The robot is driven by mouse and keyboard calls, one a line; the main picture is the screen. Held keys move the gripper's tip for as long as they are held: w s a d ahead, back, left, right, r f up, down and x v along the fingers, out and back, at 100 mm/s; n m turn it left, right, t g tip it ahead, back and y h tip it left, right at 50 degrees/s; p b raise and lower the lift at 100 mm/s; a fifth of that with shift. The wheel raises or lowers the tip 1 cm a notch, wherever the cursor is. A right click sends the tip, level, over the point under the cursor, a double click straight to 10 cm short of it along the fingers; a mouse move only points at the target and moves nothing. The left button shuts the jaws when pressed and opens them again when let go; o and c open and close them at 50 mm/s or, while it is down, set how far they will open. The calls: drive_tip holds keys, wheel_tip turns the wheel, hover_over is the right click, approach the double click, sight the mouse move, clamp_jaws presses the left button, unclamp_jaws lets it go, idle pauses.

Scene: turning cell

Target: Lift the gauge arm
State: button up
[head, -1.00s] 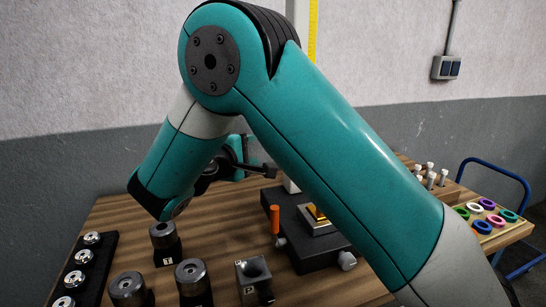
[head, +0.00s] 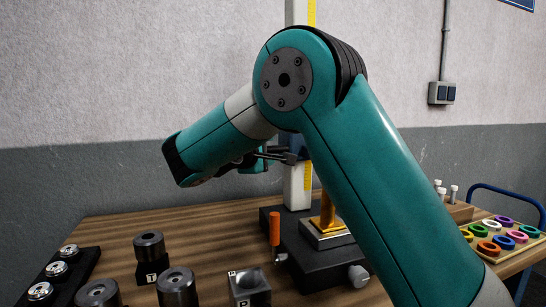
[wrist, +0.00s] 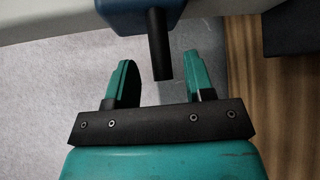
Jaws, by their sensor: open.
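The gauge stand has a pale column (head: 297,187) with a yellow scale, rising from a black base (head: 310,265). In the wrist view, a dark blue block (wrist: 140,14) on the column carries a black peg, the gauge arm's handle (wrist: 160,45). My gripper (wrist: 158,60) is open. The peg's end lies between its two teal fingertips, with a visible gap on each side. In the head view, my gripper (head: 262,160) is beside the column, partly hidden by my arm. A brass piece (head: 327,217) stands on a metal plate on the base.
An orange handle (head: 275,229) stands at the base's left side. Dark cylinders on blocks (head: 150,247) and a black rack of shiny parts (head: 57,269) occupy the left front. A tray of coloured rings (head: 500,236) lies at the right. The table's back left is clear.

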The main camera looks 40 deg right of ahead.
sight(270, 150)
drive_tip(key=shift+x, duration=2.15)
clamp_jaws()
